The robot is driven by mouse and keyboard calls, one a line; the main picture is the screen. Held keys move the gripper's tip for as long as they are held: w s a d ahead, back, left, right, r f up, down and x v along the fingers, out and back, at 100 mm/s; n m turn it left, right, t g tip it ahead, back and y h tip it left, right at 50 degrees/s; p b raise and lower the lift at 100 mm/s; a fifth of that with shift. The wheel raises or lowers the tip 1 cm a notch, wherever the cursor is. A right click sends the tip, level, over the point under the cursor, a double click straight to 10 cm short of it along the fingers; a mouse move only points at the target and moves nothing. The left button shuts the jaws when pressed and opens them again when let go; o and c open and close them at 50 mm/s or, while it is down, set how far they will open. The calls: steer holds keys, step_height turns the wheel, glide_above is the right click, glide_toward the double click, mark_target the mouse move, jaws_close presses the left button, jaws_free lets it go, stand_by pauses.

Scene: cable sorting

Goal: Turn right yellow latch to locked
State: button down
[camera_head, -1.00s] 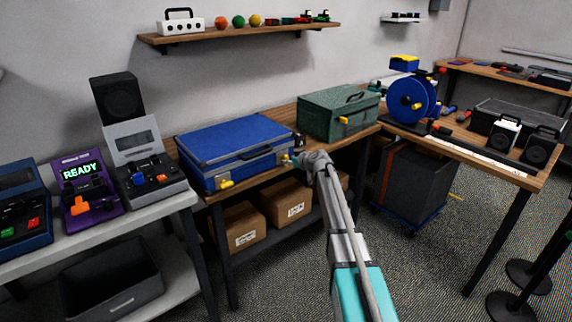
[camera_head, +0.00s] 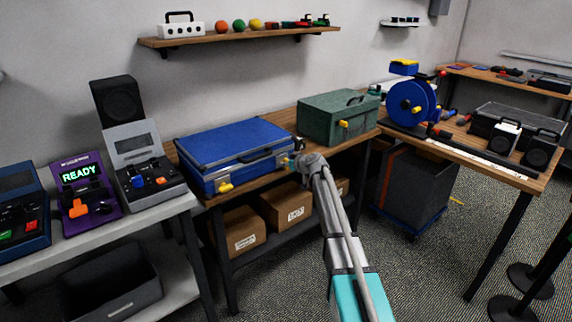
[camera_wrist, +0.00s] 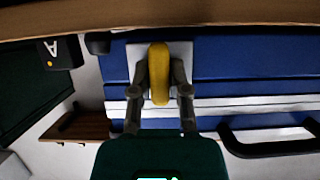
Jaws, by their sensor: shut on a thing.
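The blue case (camera_head: 232,150) lies closed on the wooden bench, with a dark handle on its front. Its left yellow latch (camera_head: 225,187) shows clear of my arm. The right yellow latch (camera_wrist: 159,73) sits between the two fingers of my gripper (camera_wrist: 160,93), which are shut on it. In the wrist view the latch stands upright in the picture, across the case's pale seam strip, with a light plate behind it. In the head view my gripper (camera_head: 294,161) is at the right end of the case front and mostly hides that latch.
A green case (camera_head: 335,118) with a yellow latch stands on the bench to the right. The case handle (camera_wrist: 265,148) is beside my gripper in the wrist view. The bench edge (camera_wrist: 200,12) runs close by. Cardboard boxes (camera_head: 287,204) sit on the shelf below.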

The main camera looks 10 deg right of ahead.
stand_by(0.5)
steer(key=m+g+y+b, duration=0.1)
steer(key=m+y, duration=0.1)
steer(key=m, duration=0.1)
steer(key=shift+d+f, duration=0.15)
steer(key=m+y+b, duration=0.1)
steer(key=m+y, duration=0.1)
steer(key=m, duration=0.1)
steer(key=shift+f+g+b, duration=0.15)
steer(key=shift+g+b, duration=0.15)
steer(key=shift+b, duration=0.1)
steer(key=m+y+b, duration=0.2)
steer(key=m+b, duration=0.1)
steer(key=m, duration=0.1)
steer(key=shift+d+f+m, duration=0.1)
steer(key=shift+m, duration=0.2)
steer(key=shift+m+t+y+b, duration=0.4)
steer(key=shift+m+y+b, duration=0.45)
steer(key=shift+m, duration=0.55)
steer(key=c, duration=0.6)
jaws_free()
steer(key=shift+w, duration=0.1)
